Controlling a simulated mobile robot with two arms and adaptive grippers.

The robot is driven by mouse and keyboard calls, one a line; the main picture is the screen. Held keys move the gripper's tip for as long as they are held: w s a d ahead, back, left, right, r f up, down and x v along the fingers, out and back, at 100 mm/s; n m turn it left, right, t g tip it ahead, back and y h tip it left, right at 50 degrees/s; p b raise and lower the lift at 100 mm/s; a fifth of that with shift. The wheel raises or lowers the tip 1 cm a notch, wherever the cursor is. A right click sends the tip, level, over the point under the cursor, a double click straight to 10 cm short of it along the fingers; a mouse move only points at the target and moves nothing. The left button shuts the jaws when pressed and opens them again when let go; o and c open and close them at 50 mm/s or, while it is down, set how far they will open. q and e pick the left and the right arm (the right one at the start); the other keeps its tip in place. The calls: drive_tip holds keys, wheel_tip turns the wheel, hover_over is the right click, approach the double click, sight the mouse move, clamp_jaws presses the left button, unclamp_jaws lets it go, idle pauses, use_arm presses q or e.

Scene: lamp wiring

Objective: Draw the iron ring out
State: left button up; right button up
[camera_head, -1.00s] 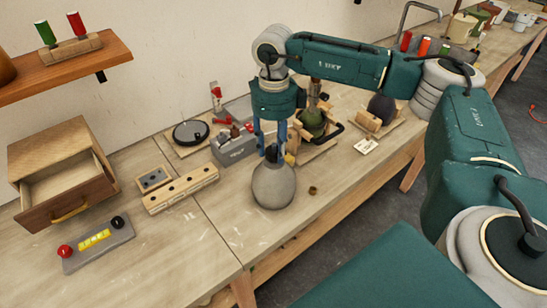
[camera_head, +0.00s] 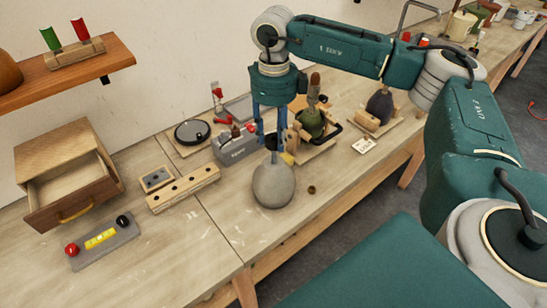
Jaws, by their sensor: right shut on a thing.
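My right gripper (camera_head: 270,142) points down over the workbench, above a grey rounded vessel (camera_head: 273,187). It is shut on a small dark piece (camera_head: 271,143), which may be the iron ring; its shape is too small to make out. A thin dark stem shows between this piece and the top of the vessel. I cannot tell whether it still touches the vessel. The vessel stands upright on the bench. My left gripper is out of view.
A small brass-coloured ring (camera_head: 312,190) lies right of the vessel. A grey box (camera_head: 235,148), a wooden block with holes (camera_head: 184,189) and a green round object (camera_head: 311,123) stand nearby. An open drawer box (camera_head: 68,178) is at left. The bench front is clear.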

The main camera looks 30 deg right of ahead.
wheel_tip(320, 180, up, 8)
drive_tip(key=p, duration=0.4)
drive_tip(key=shift+p, duration=0.35)
idle(0.6)
